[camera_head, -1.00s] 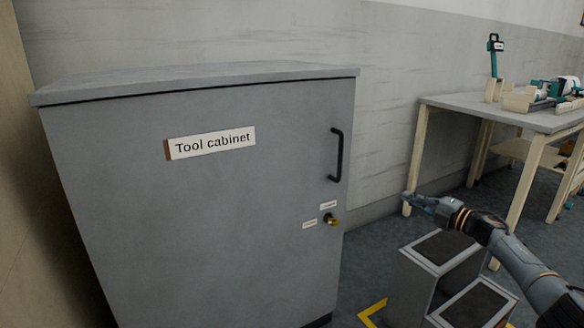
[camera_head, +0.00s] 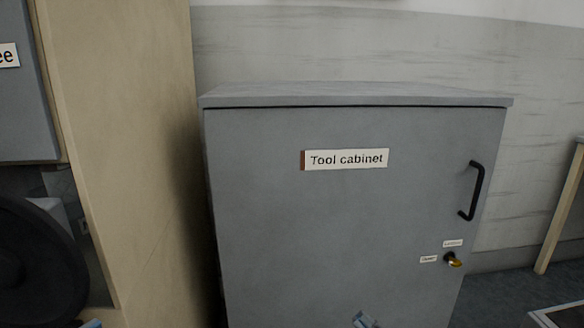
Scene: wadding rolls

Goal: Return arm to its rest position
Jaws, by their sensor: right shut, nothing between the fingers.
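Only the tip of my right gripper (camera_head: 365,321) shows, at the bottom edge of the head view, in front of the lower part of the tool cabinet's door. It is shut and empty; the rest of it and its arm are cut off below the frame. A small bluish piece at the bottom left (camera_head: 90,323) looks like the tip of my left gripper, but too little shows to tell its state.
The grey tool cabinet (camera_head: 340,220) stands shut, with a black handle (camera_head: 477,190) and a key in its lock (camera_head: 453,259). A beige panel (camera_head: 125,130) stands to its left. A round black object (camera_head: 35,262) is at the lower left. A table leg (camera_head: 562,210) shows at the right.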

